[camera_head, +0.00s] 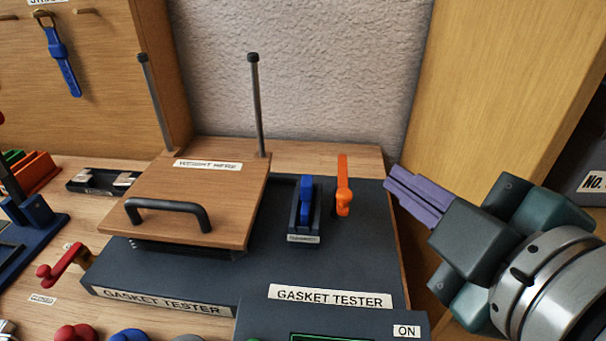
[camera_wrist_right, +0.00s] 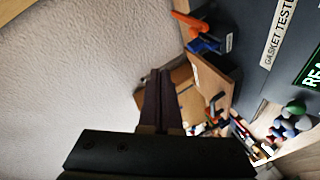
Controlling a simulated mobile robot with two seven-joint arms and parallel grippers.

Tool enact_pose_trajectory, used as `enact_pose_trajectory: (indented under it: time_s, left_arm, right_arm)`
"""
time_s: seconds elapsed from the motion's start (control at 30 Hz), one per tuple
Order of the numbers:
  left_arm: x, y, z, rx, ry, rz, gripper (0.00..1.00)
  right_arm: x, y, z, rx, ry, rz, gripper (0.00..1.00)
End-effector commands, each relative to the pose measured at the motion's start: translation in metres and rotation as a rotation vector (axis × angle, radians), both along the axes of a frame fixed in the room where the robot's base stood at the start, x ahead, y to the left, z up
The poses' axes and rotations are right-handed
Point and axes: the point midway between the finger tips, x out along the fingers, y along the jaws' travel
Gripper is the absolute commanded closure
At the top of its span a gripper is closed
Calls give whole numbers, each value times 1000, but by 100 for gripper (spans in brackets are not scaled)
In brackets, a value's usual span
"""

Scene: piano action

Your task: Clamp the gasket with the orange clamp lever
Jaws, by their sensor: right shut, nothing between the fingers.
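The orange clamp lever (camera_head: 343,187) stands upright on the dark base of the gasket tester (camera_head: 280,265), right of a blue lever (camera_head: 305,197) in a dark bracket. It also shows in the right wrist view (camera_wrist_right: 192,24). A wooden plate (camera_head: 200,178) with a black handle and a "WEIGHT HERE" label covers the tester's left part. I cannot make out a gasket; the area under the plate is hidden. My right gripper (camera_head: 391,177) has purple fingers, shut and empty, to the right of the orange lever and apart from it. My left gripper is not in view.
Two upright rods (camera_head: 257,105) rise behind the plate. A red crank (camera_head: 64,264) sits at the tester's left. A control box with an "ON" label (camera_head: 406,331) is in front. A wooden panel (camera_head: 490,90) stands at right, and a blue watch (camera_head: 60,60) hangs at left.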

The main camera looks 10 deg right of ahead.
Motion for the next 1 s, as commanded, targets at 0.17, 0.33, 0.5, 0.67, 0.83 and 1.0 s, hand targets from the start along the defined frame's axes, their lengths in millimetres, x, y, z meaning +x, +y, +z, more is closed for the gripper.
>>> enact_pose_trajectory:
  time_s: [0.17,0.33,0.5,0.67,0.83,1.0]
  left_arm:
    - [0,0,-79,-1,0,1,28]
    - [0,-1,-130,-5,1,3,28]
    - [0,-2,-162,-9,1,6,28]
    - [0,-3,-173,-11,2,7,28]
    - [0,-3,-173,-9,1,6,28]
    - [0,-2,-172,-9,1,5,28]
  right_arm:
    - [8,15,-59,-105,-137,68,100]
    - [12,31,-91,-203,-266,125,100]
    - [13,43,-110,-276,-362,163,100]
    - [12,49,-114,-309,-407,179,100]
    - [12,50,-112,-317,-419,183,100]
    - [12,50,-112,-316,-417,183,100]
